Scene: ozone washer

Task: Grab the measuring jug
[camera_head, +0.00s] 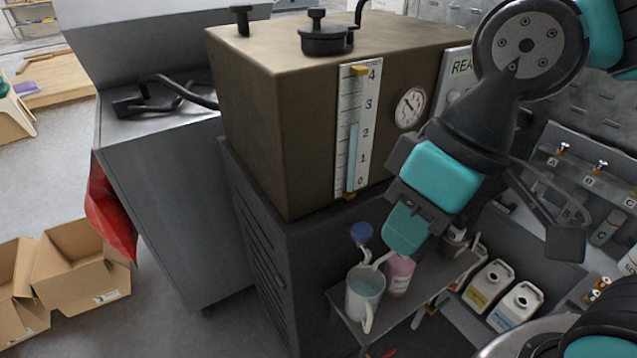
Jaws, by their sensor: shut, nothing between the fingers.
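The measuring jug (356,307) is a pale, whitish vessel with a handle on its right side and bluish-grey liquid or contents in it. It stands upright on the grey side shelf (400,322), at the shelf's left end. My gripper (404,236), with teal fingers, points down above and to the right of the jug. It is shut and empty, apart from the jug. A pink bottle (399,275) stands on the shelf right of the jug, just below my fingers and partly hidden by them.
A blue round cap or knob (361,233) shows behind the jug. The brown washer tank (290,120) with gauge and level scale rises behind the shelf. White canisters (488,284) stand lower right.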

